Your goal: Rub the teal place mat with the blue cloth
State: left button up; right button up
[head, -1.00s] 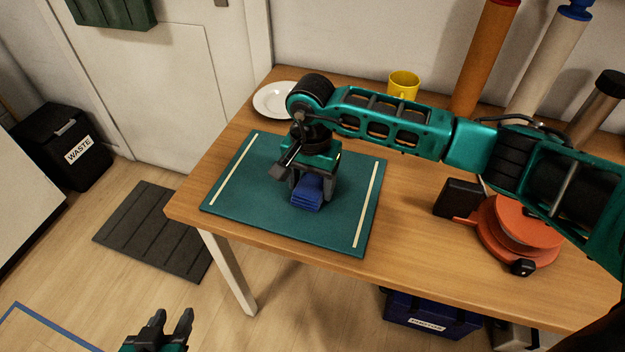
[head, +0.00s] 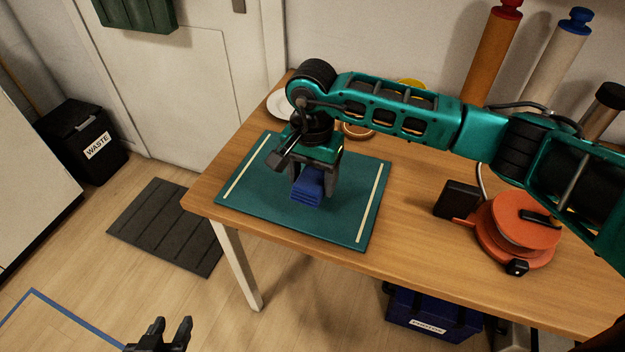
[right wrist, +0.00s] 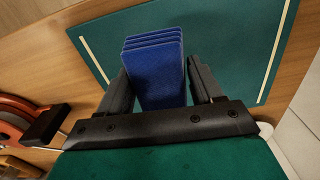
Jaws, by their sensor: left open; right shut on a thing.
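The teal place mat (head: 335,226) lies flat on the wooden table, with a pale stripe near each short side. My right gripper (head: 315,190) is over the middle of the mat, pointing down and shut on the folded blue cloth (head: 307,187). In the right wrist view the cloth (right wrist: 158,70) shows as a stack of blue layers between the two dark fingers, with the mat (right wrist: 225,30) behind it. I cannot tell whether the cloth touches the mat. My left gripper (head: 172,325) is open and empty, low in front of the table over the floor.
A white plate (head: 281,104) and a mostly hidden yellow mug (head: 412,82) are behind my right arm. An orange reel (head: 520,222) stands right of the mat. Rolls stand at the back wall. A waste bin (head: 82,140) and dark floor mat (head: 165,226) are at left.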

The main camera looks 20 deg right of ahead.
jog(key=shift+r+p, duration=0.35)
jog(key=shift+r, duration=0.6)
pick_arm(q)
jog(key=shift+s+d+r, duration=0.1)
jog(key=shift+s+r, duration=0.3)
jog(key=shift+r, duration=0.1)
pick_arm(e)
jog(key=shift+r, duration=0.4)
pick_arm(q)
jog(key=shift+d, duration=0.1)
